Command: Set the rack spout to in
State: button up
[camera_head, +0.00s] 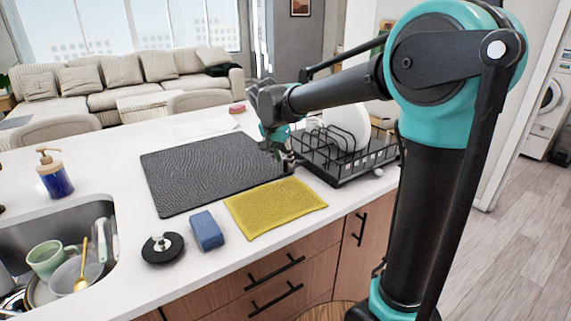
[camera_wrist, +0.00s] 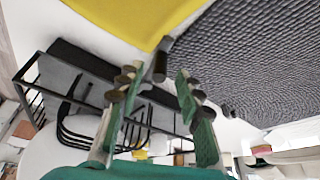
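The black wire dish rack (camera_head: 352,168) stands on the white counter to the right of the dark mat, and also fills the left and middle of the wrist view (camera_wrist: 92,68). A short dark spout (camera_wrist: 160,64) sticks out from the rack's tray edge toward the gap between the yellow cloth and the dark mat. My gripper (camera_head: 280,150) is at the rack's left side, low over the mat's edge. In the wrist view its fingers (camera_wrist: 157,80) are apart, with the spout showing between their tips. I cannot tell whether either finger touches it.
The dark textured mat (camera_head: 205,170) and yellow cloth (camera_head: 272,206) lie beside the rack. A blue sponge (camera_head: 207,231), a black sink stopper (camera_head: 163,247) and a soap bottle (camera_head: 54,175) stand nearer the dish-filled sink (camera_head: 98,212). White plates (camera_head: 346,125) stand in the rack.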

jog(key=shift+x, duration=1.55)
grip_shut()
